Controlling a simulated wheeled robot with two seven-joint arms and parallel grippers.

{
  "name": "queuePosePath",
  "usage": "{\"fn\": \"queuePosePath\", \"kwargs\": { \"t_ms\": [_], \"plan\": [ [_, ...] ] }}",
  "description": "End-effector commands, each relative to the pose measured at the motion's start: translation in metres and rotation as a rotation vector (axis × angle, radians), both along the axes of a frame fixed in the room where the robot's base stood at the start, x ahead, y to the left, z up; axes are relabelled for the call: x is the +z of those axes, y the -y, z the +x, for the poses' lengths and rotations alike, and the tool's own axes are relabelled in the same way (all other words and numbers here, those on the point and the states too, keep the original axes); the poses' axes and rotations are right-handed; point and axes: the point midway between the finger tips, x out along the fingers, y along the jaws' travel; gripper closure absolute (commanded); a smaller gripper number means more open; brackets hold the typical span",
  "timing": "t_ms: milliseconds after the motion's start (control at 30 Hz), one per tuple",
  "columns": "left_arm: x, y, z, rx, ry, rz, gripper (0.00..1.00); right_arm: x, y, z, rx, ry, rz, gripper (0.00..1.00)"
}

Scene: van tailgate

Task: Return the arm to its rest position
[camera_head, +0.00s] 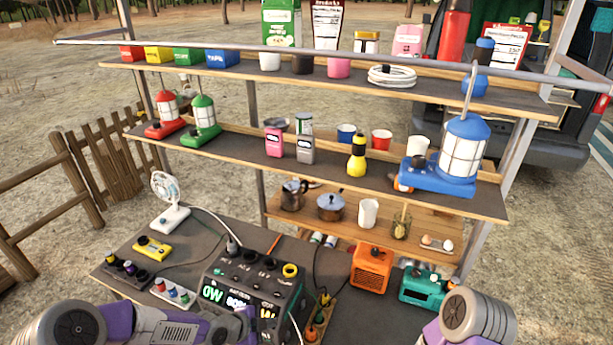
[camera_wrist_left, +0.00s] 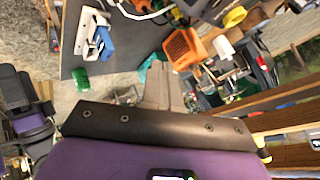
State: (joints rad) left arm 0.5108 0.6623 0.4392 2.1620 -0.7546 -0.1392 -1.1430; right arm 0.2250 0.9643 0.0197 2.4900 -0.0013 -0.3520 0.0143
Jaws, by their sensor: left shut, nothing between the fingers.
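My left arm comes in along the bottom left of the head view, low in front of the worktop. Its gripper (camera_head: 240,325) lies at the bottom edge by the black power station (camera_head: 252,283), partly cut off by the frame. It is shut and empty. A grey joint of my right arm shows at the bottom right of the head view. My right gripper is out of view.
A grey worktop (camera_head: 120,258) holds a white fan (camera_head: 168,200), an orange box (camera_head: 370,268) and a teal box (camera_head: 424,288). Above it, shelves hold lanterns, cups and bottles. A blue lantern (camera_head: 458,160) stands at the right. A wooden fence (camera_head: 105,150) is at the left.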

Motion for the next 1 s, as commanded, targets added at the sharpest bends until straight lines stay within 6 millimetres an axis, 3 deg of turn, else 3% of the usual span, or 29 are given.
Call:
{"fn": "queuePosePath", "kwargs": {
  "t_ms": [367,567,700,833,1000],
  "plan": [
    [-0.113,0.023,-0.067,0.423,-0.485,-0.245,1.00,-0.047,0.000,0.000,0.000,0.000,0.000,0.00],
    [-0.196,0.028,-0.131,0.835,-0.844,-0.342,1.00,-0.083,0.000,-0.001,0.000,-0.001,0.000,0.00],
    [-0.251,0.021,-0.183,1.211,-1.067,-0.364,1.00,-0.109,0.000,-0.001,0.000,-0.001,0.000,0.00],
    [-0.274,0.012,-0.212,1.446,-1.156,-0.360,1.00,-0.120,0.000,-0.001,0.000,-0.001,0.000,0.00],
    [-0.279,0.008,-0.223,1.543,-1.182,-0.360,1.00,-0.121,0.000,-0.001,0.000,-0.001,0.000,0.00]
  ]
}}
